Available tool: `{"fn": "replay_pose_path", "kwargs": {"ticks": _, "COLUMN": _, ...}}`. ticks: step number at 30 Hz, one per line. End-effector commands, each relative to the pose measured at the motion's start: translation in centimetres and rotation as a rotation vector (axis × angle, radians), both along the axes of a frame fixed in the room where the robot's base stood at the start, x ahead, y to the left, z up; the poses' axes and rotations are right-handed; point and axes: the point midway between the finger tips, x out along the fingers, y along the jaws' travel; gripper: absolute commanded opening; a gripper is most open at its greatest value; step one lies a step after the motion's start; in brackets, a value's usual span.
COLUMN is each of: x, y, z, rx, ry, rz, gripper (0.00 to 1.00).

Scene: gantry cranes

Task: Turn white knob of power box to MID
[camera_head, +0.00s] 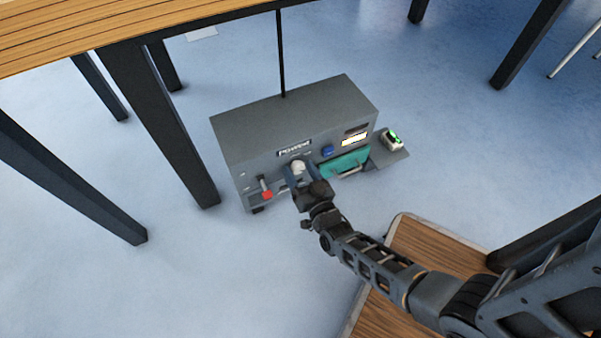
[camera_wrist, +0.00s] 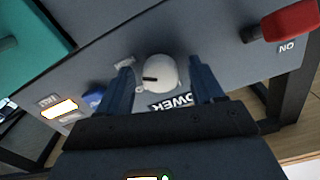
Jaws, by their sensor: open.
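The grey power box (camera_head: 262,122) stands on the floor beside the table legs, its front panel facing my arm. The white knob (camera_head: 298,167) sits on that panel under the POWER label. In the wrist view the white knob (camera_wrist: 160,73) is round with a dark pointer mark, and it lies between my fingers. My gripper (camera_head: 297,178) is at the panel. In the wrist view my gripper (camera_wrist: 160,82) is open, one finger on each side of the knob, with gaps visible. The setting that the pointer marks cannot be read.
A red-handled lever (camera_head: 266,190) and a blue button (camera_head: 327,151) flank the knob. A teal panel (camera_head: 345,162) and a side shelf with a green-lit device (camera_head: 393,138) are to the right. A wooden tabletop (camera_head: 120,25) with dark legs stands at left.

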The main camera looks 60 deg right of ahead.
Motion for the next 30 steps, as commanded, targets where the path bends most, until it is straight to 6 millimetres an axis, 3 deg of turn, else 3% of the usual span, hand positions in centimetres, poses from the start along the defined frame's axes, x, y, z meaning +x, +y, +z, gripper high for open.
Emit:
{"fn": "replay_pose_path", "kwargs": {"ticks": 7, "x": 0.07, "y": -0.07, "z": 0.02, "rx": 0.0, "ry": 0.0, "rz": 0.0, "gripper": 0.67}}
{"fn": "replay_pose_path", "kwargs": {"ticks": 24, "x": 0.05, "y": -0.06, "z": 0.0, "rx": 0.0, "ry": 0.0, "rz": 0.0, "gripper": 0.13}}
{"fn": "replay_pose_path", "kwargs": {"ticks": 30, "x": 0.04, "y": -0.05, "z": 0.01, "rx": -0.007, "ry": 0.005, "rz": 0.0, "gripper": 0.11}}
